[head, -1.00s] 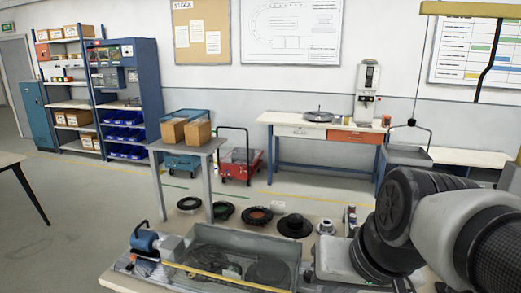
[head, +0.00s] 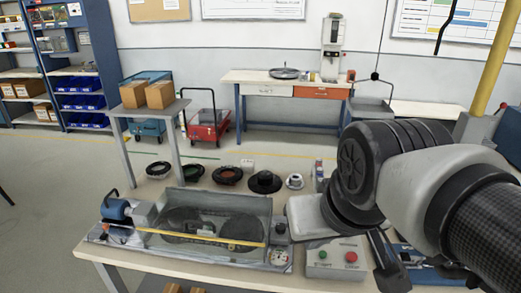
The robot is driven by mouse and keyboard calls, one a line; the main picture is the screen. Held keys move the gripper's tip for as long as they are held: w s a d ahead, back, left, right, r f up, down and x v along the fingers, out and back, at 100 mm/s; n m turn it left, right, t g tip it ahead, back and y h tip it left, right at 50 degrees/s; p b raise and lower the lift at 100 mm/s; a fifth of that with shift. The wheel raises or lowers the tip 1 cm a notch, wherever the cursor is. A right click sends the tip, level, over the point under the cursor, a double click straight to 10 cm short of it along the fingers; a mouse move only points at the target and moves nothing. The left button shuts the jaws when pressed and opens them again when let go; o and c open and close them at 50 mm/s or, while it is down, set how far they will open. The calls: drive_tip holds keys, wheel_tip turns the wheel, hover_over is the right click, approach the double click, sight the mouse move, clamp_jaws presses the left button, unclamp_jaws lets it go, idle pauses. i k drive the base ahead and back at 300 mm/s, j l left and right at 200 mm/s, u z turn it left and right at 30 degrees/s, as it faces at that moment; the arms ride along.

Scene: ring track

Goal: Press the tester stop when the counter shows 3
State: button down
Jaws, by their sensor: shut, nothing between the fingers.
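The tester (head: 250,262) is a long grey tray with clear walls on the workbench. It holds dark round wheels and a yellow strip, with a blue motor (head: 116,210) at its left end. A small dial or display (head: 280,256) sits at its right end; I cannot read any number. Right of it, a grey control box (head: 318,271) carries a green button (head: 323,255) and a red button (head: 351,257). My arm fills the right side. A dark part below it, right of the box, appears to be my gripper (head: 390,275), shut and empty, apart from the red button.
Several dark rings and reels (head: 265,182) lie behind the tester. A blue tray (head: 412,256) is partly hidden behind my arm. A yellow post (head: 490,70) stands at right. A side table (head: 150,108) with boxes stands behind, and floor is free at left.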

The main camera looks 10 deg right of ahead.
sight(351, 256)
drive_tip(key=l+z, duration=0.55)
drive_tip(key=j+z, duration=0.25)
drive_tip(key=j, duration=0.2)
drive_tip(key=k+l+u, duration=0.25)
drive_tip(key=k+l, duration=0.15)
